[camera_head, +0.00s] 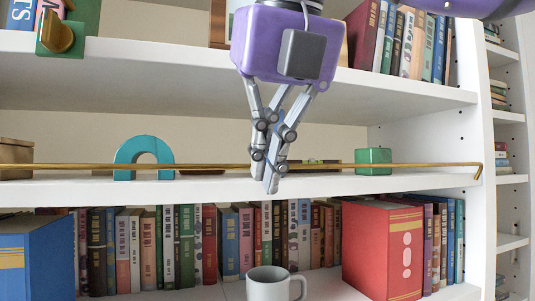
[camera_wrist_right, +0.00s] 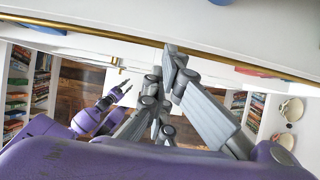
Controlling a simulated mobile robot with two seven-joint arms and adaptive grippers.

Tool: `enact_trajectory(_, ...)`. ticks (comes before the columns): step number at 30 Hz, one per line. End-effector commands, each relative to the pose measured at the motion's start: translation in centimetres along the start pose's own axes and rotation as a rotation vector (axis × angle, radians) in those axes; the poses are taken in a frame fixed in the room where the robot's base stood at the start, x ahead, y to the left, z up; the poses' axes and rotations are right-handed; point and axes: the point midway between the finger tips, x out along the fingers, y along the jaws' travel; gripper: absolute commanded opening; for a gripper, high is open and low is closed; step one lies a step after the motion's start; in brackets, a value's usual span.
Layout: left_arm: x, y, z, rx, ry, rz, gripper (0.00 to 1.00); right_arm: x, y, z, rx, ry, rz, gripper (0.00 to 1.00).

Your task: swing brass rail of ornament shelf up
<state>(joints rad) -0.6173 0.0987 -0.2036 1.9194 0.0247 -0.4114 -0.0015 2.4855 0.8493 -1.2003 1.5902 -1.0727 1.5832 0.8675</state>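The brass rail (camera_head: 215,166) runs level across the front of the middle ornament shelf (camera_head: 400,183), a little above its front edge. Its right end is bent near the shelf's side wall. My right gripper (camera_head: 265,180) hangs down in front of the rail near its middle, fingers together, with tips at rail height. The rail also shows in the right wrist view (camera_wrist_right: 110,36), passing close by the tips of the right gripper (camera_wrist_right: 170,50); I cannot tell whether they touch. My left gripper (camera_wrist_right: 126,89) is small in the wrist view, away from the shelf, with fingers apart.
Behind the rail stand a teal arch (camera_head: 143,151), a green block (camera_head: 373,160) and a brown box (camera_head: 14,160). Below are a grey mug (camera_head: 271,287), a large red book (camera_head: 383,250), a blue book (camera_head: 32,260) and a row of books. The upper shelf (camera_head: 160,62) overhangs the ornament shelf.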

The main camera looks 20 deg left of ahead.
Motion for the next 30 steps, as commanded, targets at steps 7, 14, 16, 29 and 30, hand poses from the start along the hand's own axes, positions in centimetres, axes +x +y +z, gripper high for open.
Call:
enact_trajectory(7, 0.0, 0.0, 0.7, -0.001, -0.013, 0.0, 0.26, 2.0, -0.1, 0.2, -0.005, 0.032, 0.006, 0.0)
enact_trajectory(14, 0.0, 0.1, 0.8, -0.002, -0.014, 0.001, 0.26, 2.3, -0.1, 0.5, -0.005, 0.033, 0.005, 0.0)
enact_trajectory(16, 0.0, 0.1, 0.8, -0.002, -0.014, 0.001, 0.26, 2.3, -0.1, 0.5, -0.005, 0.033, 0.005, 0.0)
enact_trajectory(29, 0.0, 0.2, 0.7, -0.006, -0.012, 0.002, 0.26, 0.6, -0.2, -2.2, -0.005, 0.032, 0.003, 0.0)
enact_trajectory(30, 0.0, 0.3, 0.7, -0.006, -0.013, 0.002, 0.26, 0.3, -0.2, -2.5, -0.003, 0.029, 0.003, 0.0)
